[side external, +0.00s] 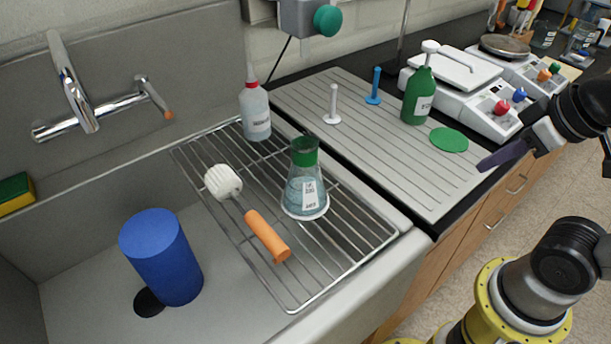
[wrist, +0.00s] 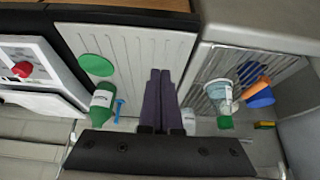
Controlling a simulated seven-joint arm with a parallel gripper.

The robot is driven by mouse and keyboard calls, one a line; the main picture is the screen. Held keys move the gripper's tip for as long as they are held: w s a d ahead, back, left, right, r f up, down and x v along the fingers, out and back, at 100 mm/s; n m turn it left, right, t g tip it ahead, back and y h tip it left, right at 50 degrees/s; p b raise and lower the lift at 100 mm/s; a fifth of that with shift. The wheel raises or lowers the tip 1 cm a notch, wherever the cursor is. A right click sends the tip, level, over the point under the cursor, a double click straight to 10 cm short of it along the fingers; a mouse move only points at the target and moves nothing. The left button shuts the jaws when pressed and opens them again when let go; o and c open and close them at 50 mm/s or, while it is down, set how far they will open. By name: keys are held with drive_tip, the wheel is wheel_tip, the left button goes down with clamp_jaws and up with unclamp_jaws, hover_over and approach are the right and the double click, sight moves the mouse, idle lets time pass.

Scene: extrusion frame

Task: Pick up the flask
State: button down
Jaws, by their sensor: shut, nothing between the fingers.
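The flask (side external: 304,188) is a clear conical one with a green band at its neck, a white label and bluish liquid. It stands upright on a white disc on the wire rack (side external: 350,255) over the sink. In the wrist view the flask (wrist: 220,97) is to the right of my fingers. My gripper (side external: 483,166) is at the right of the side view, above the front edge of the ribbed board and well apart from the flask. In the wrist view my gripper (wrist: 160,72) has its two dark fingers together, with nothing between them.
A brush with an orange handle (side external: 267,236) and a wash bottle (side external: 255,110) are by the flask. A blue cylinder (side external: 161,257) stands in the sink. The ribbed board (side external: 380,140) holds a green bottle (side external: 418,92), a green disc (side external: 449,139) and two small pegs.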

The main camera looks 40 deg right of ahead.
unclamp_jaws()
idle(0.5)
